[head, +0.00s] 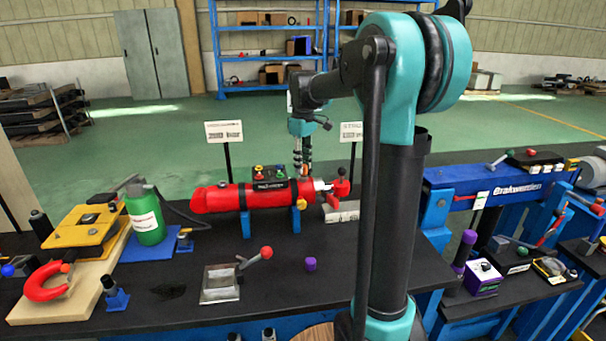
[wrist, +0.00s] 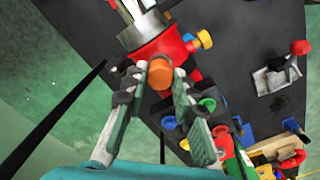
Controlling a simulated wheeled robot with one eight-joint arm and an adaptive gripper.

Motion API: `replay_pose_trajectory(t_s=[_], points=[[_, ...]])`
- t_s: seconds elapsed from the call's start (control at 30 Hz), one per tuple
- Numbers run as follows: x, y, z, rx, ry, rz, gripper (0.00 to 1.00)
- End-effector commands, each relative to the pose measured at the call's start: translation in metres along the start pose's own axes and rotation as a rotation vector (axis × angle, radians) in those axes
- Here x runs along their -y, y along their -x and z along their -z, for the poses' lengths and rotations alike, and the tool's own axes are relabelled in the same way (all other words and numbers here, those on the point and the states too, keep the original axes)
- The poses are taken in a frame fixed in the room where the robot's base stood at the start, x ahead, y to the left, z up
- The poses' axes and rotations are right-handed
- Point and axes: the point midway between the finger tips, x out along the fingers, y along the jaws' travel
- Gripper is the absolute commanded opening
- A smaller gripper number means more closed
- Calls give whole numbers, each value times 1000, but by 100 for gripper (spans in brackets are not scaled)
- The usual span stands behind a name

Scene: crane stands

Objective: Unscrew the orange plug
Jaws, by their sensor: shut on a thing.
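The red cylinder (head: 225,197) lies level on blue supports on the black bench in the head view. In the wrist view its red body (wrist: 160,48) shows close up, with the orange plug (wrist: 184,77) on it. My gripper (wrist: 171,80) has its fingertips on the orange plug, shut on it. In the head view my gripper (head: 302,172) reaches down to the top of the cylinder, right of its buttons.
Colored buttons (head: 268,173) sit on the cylinder just left of my gripper, and a yellow knob (wrist: 204,39) sticks out of its side. Two sign posts (head: 225,133) stand behind. A red-knobbed lever (head: 265,253) and a purple cap (head: 310,264) are on the bench in front.

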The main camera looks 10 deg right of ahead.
Motion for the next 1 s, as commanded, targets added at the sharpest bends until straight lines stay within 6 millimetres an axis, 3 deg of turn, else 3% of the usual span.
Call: replay_pose_trajectory(t_s=[0.63, 1.0], points=[[0, 29, 0, 0, -2, 0, 0], [0, 33, 0, 0, -2, 0, 0]])
